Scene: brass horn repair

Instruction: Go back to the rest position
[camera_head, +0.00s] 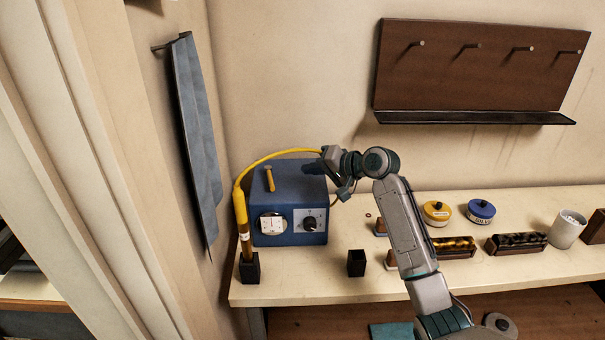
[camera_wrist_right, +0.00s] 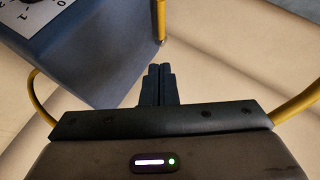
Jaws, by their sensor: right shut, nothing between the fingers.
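My right gripper (camera_head: 314,168) is at the upper right of the blue power box (camera_head: 290,186), with its arm reaching up from the lower right. In the right wrist view the two dark fingers (camera_wrist_right: 157,84) are together with nothing between them. The blue box (camera_wrist_right: 80,50) fills the upper left of that view. My left gripper is not in either view.
A yellow cable (camera_head: 262,157) loops from behind the gripper to a yellow-handled tool (camera_head: 242,222) in a black holder (camera_head: 250,268). A pegboard (camera_head: 480,65) hangs above.

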